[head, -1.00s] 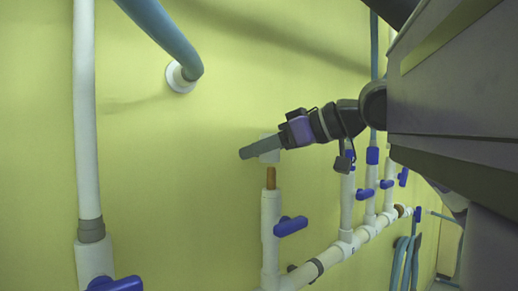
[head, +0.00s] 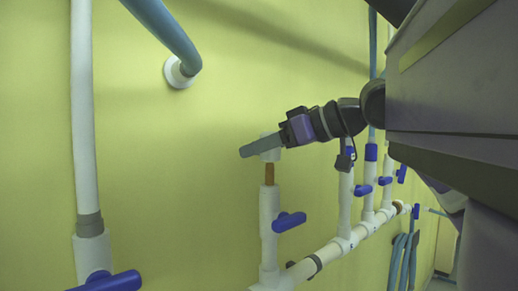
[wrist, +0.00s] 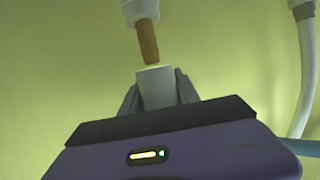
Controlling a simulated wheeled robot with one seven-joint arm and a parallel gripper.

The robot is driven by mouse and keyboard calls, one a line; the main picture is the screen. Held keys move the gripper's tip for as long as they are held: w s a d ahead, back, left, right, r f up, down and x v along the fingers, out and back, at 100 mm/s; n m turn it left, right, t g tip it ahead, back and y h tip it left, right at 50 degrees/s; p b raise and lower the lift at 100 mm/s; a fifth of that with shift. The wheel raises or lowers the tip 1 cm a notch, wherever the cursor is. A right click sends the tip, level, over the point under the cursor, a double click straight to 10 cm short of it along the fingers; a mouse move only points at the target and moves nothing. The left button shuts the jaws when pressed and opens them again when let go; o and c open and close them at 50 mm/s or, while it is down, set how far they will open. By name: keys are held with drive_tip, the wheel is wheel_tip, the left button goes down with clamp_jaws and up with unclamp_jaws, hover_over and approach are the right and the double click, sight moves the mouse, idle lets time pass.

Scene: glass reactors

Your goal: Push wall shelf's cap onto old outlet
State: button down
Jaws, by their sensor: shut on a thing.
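My gripper (head: 262,147) is shut on a small white cap (head: 270,156), seen partly behind a grey finger. The old outlet is a white upright pipe (head: 269,215) with an orange-brown stub (head: 269,173) on top and a blue valve handle (head: 289,221) at its side. The cap is right above the stub, with little or no gap in the head view. In the wrist view the cap (wrist: 157,88) sits between the fingers, and the stub (wrist: 148,42) points at its open end, seemingly just apart and slightly tilted to it. Contact is hard to tell.
A yellow-green wall (head: 170,190) lies behind. A blue-grey pipe (head: 165,30) enters it at upper left. A tall white pipe (head: 84,120) with a blue handle (head: 105,282) stands at left. Several more valved pipes rise from the white manifold (head: 330,252) at right.

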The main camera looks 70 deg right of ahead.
drive_tip(key=shift+f+b, duration=1.8)
drive_tip(key=shift+f, duration=0.65)
idle(0.8)
drive_tip(key=c, duration=0.8)
unclamp_jaws()
drive_tip(key=shift+b+v, duration=0.85)
drive_tip(key=shift+v, duration=3)
drive_tip(key=shift+s+d, duration=0.1)
drive_tip(key=shift+d, duration=0.05)
